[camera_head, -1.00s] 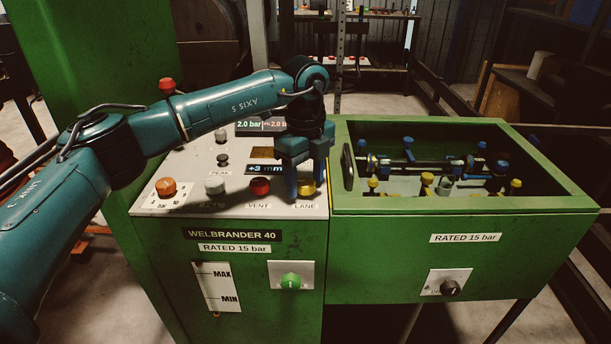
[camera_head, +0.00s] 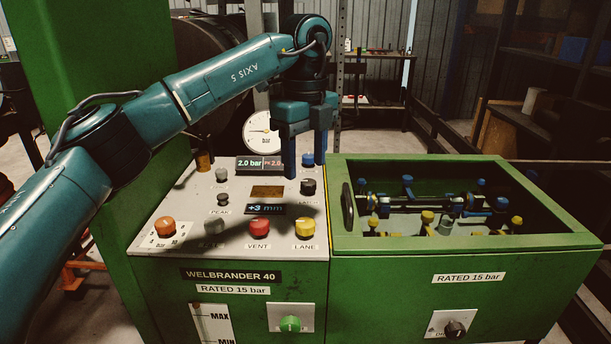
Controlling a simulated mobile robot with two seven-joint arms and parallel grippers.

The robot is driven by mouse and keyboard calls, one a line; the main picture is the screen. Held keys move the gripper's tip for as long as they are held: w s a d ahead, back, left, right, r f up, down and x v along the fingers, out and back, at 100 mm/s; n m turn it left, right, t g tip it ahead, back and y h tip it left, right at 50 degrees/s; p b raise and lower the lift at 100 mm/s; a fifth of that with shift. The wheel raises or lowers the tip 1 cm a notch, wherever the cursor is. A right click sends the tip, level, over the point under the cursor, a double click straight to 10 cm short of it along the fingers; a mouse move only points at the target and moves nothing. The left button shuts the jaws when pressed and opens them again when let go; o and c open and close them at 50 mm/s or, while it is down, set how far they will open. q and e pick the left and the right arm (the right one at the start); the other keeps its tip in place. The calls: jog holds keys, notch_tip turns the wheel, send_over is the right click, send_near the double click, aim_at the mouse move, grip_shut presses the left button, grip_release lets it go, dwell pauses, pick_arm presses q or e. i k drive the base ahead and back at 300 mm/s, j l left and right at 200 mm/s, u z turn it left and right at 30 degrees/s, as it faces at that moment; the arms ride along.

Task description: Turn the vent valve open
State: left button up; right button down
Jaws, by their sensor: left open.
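The vent valve is a red knob (camera_head: 259,228) on the sloping top of the control panel (camera_head: 185,243), with the label VENT just in front of it. My left gripper (camera_head: 305,167) hangs fingers down above the back right of the panel. It is open with nothing between its fingers, and it is apart from the red knob, behind it and to its right. The knob is in plain sight, but I cannot tell from it whether the valve is open or closed. My right gripper is not in view.
A yellow LANE knob (camera_head: 305,229) stands right of the vent knob, an orange knob (camera_head: 164,226) far left. A black knob (camera_head: 308,187) and a blue knob (camera_head: 308,160) are close to the fingers. A round gauge (camera_head: 262,132) stands behind. An open green bin (camera_head: 460,243) adjoins on the right.

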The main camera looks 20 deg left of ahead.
aim_at(258, 227)
jog(key=k, duration=1)
